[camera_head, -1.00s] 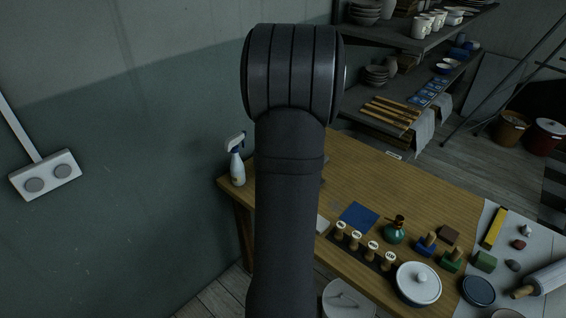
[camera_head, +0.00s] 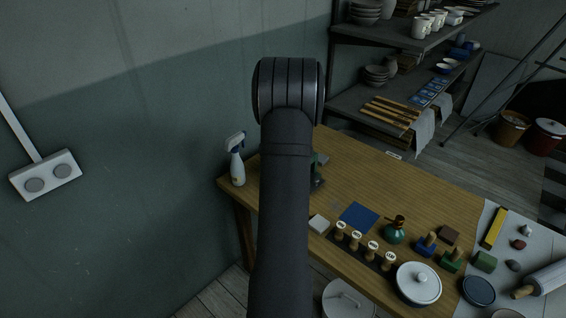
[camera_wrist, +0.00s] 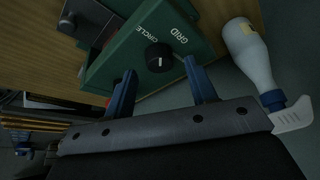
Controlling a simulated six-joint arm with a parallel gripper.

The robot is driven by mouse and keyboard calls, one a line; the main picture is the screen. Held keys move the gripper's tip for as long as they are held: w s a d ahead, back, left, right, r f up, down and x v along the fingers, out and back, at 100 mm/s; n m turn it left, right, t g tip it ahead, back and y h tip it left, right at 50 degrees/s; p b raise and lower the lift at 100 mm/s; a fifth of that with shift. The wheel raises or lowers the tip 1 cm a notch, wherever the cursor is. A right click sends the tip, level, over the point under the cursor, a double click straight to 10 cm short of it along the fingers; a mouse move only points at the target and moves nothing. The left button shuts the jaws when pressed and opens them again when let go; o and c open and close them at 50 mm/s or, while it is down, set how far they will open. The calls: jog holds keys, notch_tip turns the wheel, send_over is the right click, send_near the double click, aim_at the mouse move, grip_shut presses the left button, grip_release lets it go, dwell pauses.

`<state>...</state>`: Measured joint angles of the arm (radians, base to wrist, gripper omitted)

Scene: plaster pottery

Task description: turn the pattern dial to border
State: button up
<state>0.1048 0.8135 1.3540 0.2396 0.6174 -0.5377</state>
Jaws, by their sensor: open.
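In the wrist view a green box (camera_wrist: 118,62) carries a black round dial (camera_wrist: 158,52) with a white mark, seen with the words GRID and CIRCLE beside it. No BORDER label shows. My gripper (camera_wrist: 159,66) is open, its two blue fingers one on each side of the dial and apart from each other. I cannot tell whether either finger touches it. In the head view only a small part of the green box (camera_head: 318,170) shows beside my arm; my gripper is hidden there.
A spray bottle (camera_wrist: 248,52) stands close to the box; it is also in the head view (camera_head: 237,165). On the table (camera_head: 370,170) are a blue cloth (camera_head: 359,216), stamps (camera_head: 356,238) and a lidded pot (camera_head: 418,284). The table behind the cloth is clear.

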jog(key=shift+x, duration=0.9)
jog(key=c, duration=1)
